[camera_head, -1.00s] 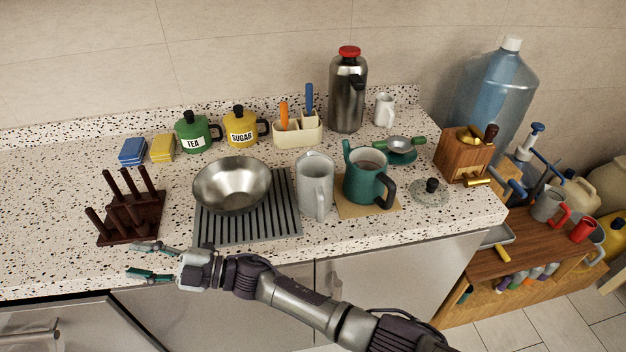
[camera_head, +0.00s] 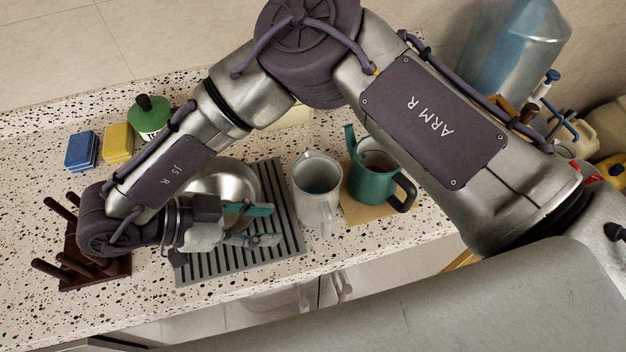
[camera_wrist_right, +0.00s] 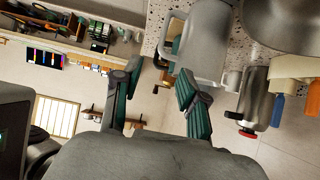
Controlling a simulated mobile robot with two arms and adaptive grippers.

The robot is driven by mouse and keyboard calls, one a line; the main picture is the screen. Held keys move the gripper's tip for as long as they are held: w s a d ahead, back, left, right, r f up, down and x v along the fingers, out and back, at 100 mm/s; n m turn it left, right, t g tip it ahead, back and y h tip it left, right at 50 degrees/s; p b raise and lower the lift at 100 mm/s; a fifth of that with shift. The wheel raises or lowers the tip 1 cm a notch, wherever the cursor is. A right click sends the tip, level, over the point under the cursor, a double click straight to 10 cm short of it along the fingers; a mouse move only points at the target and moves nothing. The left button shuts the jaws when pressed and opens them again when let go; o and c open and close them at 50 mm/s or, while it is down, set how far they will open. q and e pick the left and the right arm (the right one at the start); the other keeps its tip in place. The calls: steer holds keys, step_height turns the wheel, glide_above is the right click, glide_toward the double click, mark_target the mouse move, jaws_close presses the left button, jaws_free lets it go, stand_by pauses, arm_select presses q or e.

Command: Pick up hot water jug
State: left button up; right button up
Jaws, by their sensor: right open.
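A light grey jug (camera_head: 311,172) stands upright on the counter, with bluish liquid visible inside and its handle toward the front edge. It also shows in the right wrist view (camera_wrist_right: 208,52), ahead of the fingers. My right gripper (camera_head: 264,224) is open and empty, left of the jug and apart from it, over the striped drainer mat (camera_head: 284,218). Its two green-padded fingers also show in the right wrist view (camera_wrist_right: 160,72). A steel flask with a red lid (camera_wrist_right: 253,95) shows in the right wrist view; my arm hides it in the head view. My left gripper is out of view.
A green pot (camera_head: 374,180) stands on a tan mat close right of the jug. A steel bowl (camera_head: 235,180) lies behind my right gripper, partly hidden. A dark wooden rack (camera_head: 106,270) is at left.

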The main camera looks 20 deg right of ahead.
mark_target(324, 227)
steer(key=p+x, duration=0.2)
steer(key=x, duration=0.5)
steer(key=shift+s+d+f, duration=0.1)
steer(key=shift+d+f, duration=0.15)
steer(key=shift+d+f+p, duration=0.15)
steer(key=shift+d+p, duration=0.05)
steer(key=shift+p, duration=0.1)
steer(key=p+x, duration=0.1)
steer(key=x, duration=0.1)
steer(key=p+x, duration=0.1)
steer(key=x, duration=0.1)
steer(key=shift+f, duration=0.4)
steer(key=shift+w+f, duration=0.15)
steer(key=shift+w, duration=0.05)
steer(key=shift+c, duration=1.2)
jaws_close()
